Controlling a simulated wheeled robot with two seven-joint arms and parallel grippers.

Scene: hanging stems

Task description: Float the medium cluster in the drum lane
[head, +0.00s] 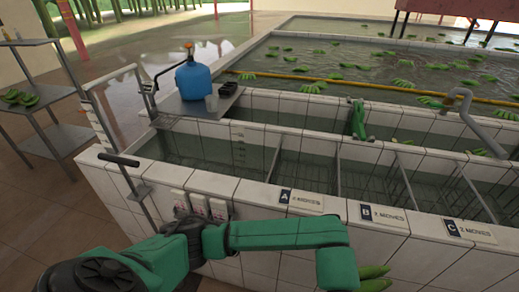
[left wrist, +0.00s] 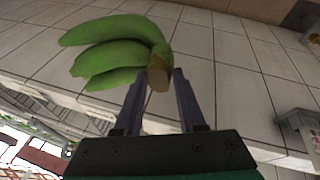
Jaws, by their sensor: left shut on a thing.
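My left gripper (left wrist: 158,98) is shut on the cut stem end of a green banana cluster (left wrist: 115,48), with several fingers pointing left in the left wrist view. In the head view the cluster (head: 374,281) shows at the bottom edge, outside the tank's tiled front wall, and my gripper's fingertips are hidden. A blue drum (head: 195,80) stands on a grey shelf at the left end of the tank. The water lane nearest the drum (head: 205,155) looks empty of clusters. My right gripper is not in view.
Metal dividers split the near trough, with signs A (head: 300,199), B (head: 383,215) and C (head: 469,231) on its front rim. A green object (head: 357,118) stands at the middle wall. Loose clusters float in the far pool (head: 345,63). A metal rack (head: 45,110) stands left.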

